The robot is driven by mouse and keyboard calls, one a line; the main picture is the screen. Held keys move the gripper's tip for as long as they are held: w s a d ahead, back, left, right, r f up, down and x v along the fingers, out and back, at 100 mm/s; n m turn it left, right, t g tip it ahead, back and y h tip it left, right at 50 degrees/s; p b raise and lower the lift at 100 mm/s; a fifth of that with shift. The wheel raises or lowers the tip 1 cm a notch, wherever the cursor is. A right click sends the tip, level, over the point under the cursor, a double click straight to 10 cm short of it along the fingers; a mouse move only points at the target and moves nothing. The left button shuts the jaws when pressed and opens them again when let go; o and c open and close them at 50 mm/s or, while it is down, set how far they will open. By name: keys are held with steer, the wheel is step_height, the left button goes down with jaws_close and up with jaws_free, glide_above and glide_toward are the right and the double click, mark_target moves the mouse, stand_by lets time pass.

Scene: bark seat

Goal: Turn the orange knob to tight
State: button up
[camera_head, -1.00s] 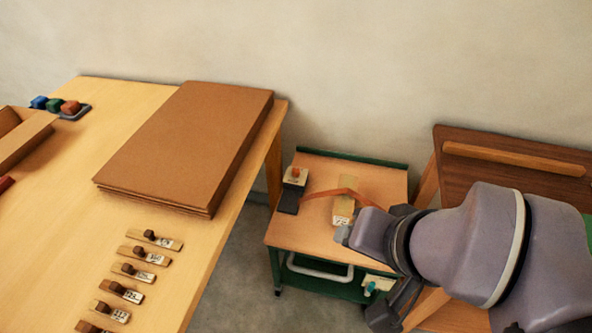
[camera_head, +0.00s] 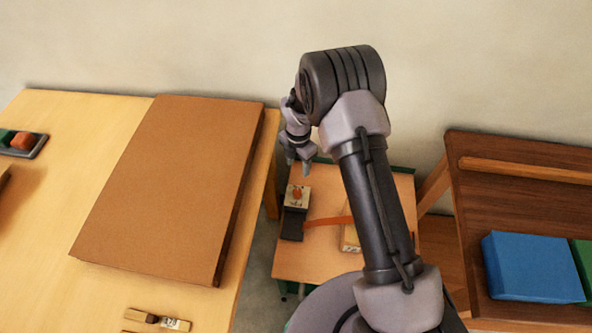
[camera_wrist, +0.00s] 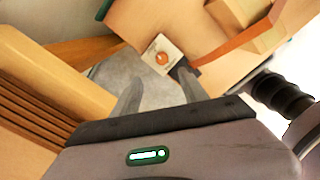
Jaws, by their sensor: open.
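The orange knob (camera_head: 297,194) sits on a small pale block at the back left of the small wooden-topped cart (camera_head: 318,262). The knob also shows in the wrist view (camera_wrist: 162,58), on its pale plate, beyond my fingertips. My gripper (camera_head: 299,170) is open and empty, just above and behind the knob in the head view, apart from it. In the wrist view my two fingers (camera_wrist: 159,88) stand wide apart with the knob's plate ahead of the gap. The markings around the knob are too small to read.
A dark block (camera_head: 292,224) adjoins the knob's block, with an orange strap (camera_head: 328,221) running right to a pale wooden block (camera_head: 350,238). A brown table with a blue block (camera_head: 532,267) stands right.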

mark_target(298, 191)
steer(key=f+b, duration=0.2)
steer(key=f, duration=0.6)
steer(key=f+b, duration=0.1)
steer(key=f, duration=0.7)
steer(key=shift+s+d+f+b, duration=0.1)
steer(key=shift+s+f+b, duration=0.1)
steer(key=shift+b, duration=0.2)
jaws_close()
